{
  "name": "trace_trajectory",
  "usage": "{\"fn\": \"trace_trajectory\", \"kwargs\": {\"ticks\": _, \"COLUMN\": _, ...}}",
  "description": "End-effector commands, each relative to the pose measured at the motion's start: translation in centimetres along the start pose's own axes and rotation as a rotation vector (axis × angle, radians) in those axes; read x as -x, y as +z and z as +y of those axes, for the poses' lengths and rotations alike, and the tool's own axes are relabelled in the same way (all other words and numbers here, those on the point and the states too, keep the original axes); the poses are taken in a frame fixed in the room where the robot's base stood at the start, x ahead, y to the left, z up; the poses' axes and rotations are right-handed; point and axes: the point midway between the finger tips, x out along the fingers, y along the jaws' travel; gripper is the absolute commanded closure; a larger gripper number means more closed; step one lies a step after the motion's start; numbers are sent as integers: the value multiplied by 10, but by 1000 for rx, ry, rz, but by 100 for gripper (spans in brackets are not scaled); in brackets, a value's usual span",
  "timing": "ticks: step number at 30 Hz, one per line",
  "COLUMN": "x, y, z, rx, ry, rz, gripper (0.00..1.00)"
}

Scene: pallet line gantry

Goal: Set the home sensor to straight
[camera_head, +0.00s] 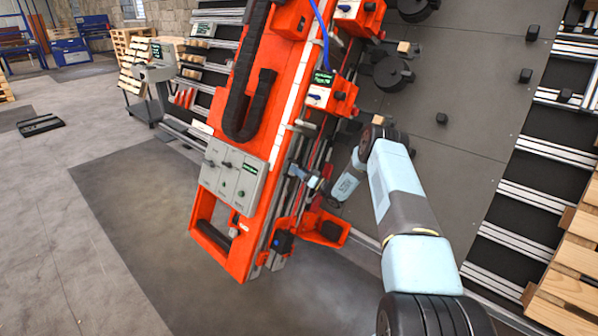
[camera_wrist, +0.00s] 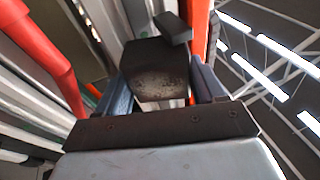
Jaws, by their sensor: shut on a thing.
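My gripper (camera_head: 310,180) reaches in from the right to the lower side of the orange gantry beam (camera_head: 262,150). In the wrist view, its two blue fingers (camera_wrist: 160,88) stand on either side of a dark, scuffed block and are shut on it. This block (camera_wrist: 160,75) appears to be the home sensor. A smaller dark piece (camera_wrist: 173,28) sits at its far end, turned at an angle to the block. In the head view the held block is too small and covered to make out clearly. I cannot tell whether the sensor is straight.
A grey control box (camera_head: 233,178) is fixed to the beam. An orange bracket (camera_head: 325,228) and a black block with a blue dot (camera_head: 282,242) are at the beam's lower end. A red bar (camera_wrist: 55,55) is close on the left in the wrist view.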

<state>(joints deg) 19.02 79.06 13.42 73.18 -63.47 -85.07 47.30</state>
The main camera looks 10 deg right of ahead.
Motion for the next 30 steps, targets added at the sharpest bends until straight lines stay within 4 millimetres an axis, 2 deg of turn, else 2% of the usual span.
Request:
{"fn": "trace_trajectory", "kwargs": {"ticks": 12, "x": 6, "y": -4, "z": -5, "rx": 62, "ry": 284, "rz": 2, "gripper": 62}}
{"fn": "trace_trajectory", "kwargs": {"ticks": 25, "x": 7, "y": -4, "z": -5, "rx": 74, "ry": 328, "rz": 1, "gripper": 62}}
{"fn": "trace_trajectory", "kwargs": {"ticks": 26, "x": 7, "y": -4, "z": -5, "rx": 74, "ry": 328, "rz": 1, "gripper": 30}}
{"fn": "trace_trajectory", "kwargs": {"ticks": 27, "x": 7, "y": -4, "z": -5, "rx": 74, "ry": 327, "rz": 1, "gripper": 26}}
{"fn": "trace_trajectory", "kwargs": {"ticks": 30, "x": 7, "y": -4, "z": -5, "rx": 73, "ry": 327, "rz": 1, "gripper": 26}}
